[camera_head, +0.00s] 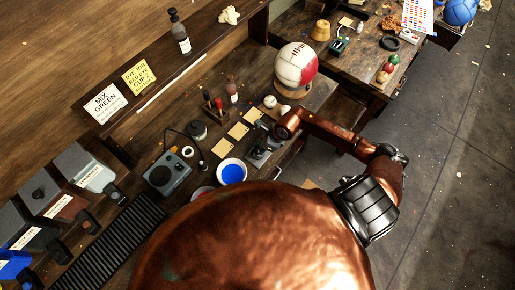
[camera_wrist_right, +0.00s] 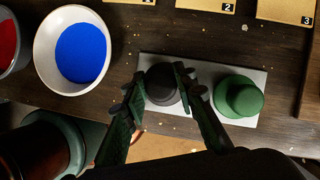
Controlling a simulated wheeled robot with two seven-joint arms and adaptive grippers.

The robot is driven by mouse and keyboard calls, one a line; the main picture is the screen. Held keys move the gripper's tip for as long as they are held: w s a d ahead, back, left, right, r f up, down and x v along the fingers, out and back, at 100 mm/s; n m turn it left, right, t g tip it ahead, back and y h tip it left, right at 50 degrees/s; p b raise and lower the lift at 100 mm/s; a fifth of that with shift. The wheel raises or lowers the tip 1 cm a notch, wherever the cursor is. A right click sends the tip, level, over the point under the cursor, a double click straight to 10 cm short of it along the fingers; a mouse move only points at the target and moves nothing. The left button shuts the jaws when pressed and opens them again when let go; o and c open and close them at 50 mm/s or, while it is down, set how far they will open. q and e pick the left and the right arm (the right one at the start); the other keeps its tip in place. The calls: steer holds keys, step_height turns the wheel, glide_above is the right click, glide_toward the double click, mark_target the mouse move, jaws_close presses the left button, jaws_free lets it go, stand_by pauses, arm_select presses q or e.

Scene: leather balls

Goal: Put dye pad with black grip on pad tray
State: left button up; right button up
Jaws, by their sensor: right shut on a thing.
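In the right wrist view my right gripper (camera_wrist_right: 158,88) is shut on the dye pad with black grip (camera_wrist_right: 162,84), a dark round knob between its two green-black fingers. The pad is over the left end of the light grey pad tray (camera_wrist_right: 205,78); I cannot tell whether its underside touches the tray. A green-gripped pad (camera_wrist_right: 240,95) stands on the tray's right end. In the head view my right gripper (camera_head: 262,146) is low over the bench, and partly covers the tray. My left gripper is not in view.
A white bowl of blue dye (camera_head: 232,173) stands close to the right gripper; it also shows in the right wrist view (camera_wrist_right: 82,52). A bowl of red dye (camera_wrist_right: 8,45) is left of it. Numbered tan cards (camera_head: 238,131) lie behind the tray. A red-and-white ball (camera_head: 296,66) sits farther back.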

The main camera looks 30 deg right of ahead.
steer(key=o, duration=1)
steer(key=shift+r, duration=0.15)
steer(key=b+v, duration=0.1)
steer(key=v, duration=1)
steer(key=shift+s+d+r+b, duration=0.15)
steer(key=shift+d+r+b, duration=0.05)
steer(key=shift+r+b, duration=0.15)
